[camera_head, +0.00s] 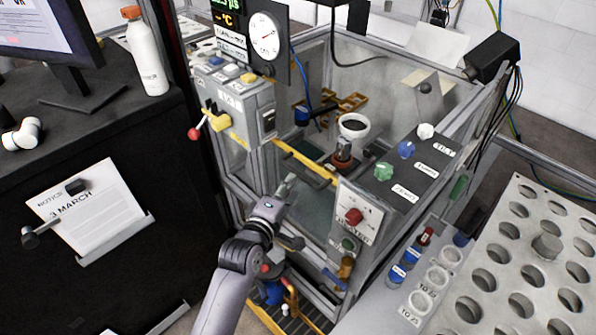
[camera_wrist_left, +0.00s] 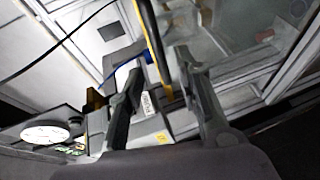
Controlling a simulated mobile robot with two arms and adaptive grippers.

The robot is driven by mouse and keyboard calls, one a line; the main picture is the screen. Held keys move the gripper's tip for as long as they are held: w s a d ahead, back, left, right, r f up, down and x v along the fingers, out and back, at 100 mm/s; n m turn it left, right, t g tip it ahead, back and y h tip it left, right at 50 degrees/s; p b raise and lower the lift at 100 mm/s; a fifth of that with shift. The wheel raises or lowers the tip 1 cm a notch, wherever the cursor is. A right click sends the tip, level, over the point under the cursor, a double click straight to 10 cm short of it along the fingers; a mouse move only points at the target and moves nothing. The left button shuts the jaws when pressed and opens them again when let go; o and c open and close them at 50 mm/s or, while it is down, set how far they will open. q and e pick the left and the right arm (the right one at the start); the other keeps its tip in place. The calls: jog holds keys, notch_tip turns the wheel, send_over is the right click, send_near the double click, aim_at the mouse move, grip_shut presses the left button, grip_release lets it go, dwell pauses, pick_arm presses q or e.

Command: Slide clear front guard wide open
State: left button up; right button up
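The clear front guard (camera_head: 312,205) stands at the front of the framed machine cell, with a yellow bar (camera_head: 306,163) along its top edge. How far it is slid open is hard to tell. My left gripper (camera_head: 284,187) is in front of the guard, just below the bar's left part. In the left wrist view my left gripper's two fingers (camera_wrist_left: 158,62) are spread apart, and the yellow bar (camera_wrist_left: 151,40) runs through the gap between them. I cannot tell whether either finger touches it. My right gripper does not show.
A grey control box (camera_head: 235,105) with a red-knobbed lever is left of the opening. A panel with a red knob (camera_head: 354,216) is at right. A dial gauge (camera_head: 264,36) stands above. Inside are a white cup (camera_head: 353,125) and yellow parts. A holed rack (camera_head: 520,250) is at right.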

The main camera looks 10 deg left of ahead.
aim_at(298, 173)
pick_arm(q)
jog(key=x, duration=0.7)
jog(key=shift+p, duration=0.3)
jog(key=shift+s, duration=0.1)
jog(key=shift+c, duration=0.2)
grip_shut()
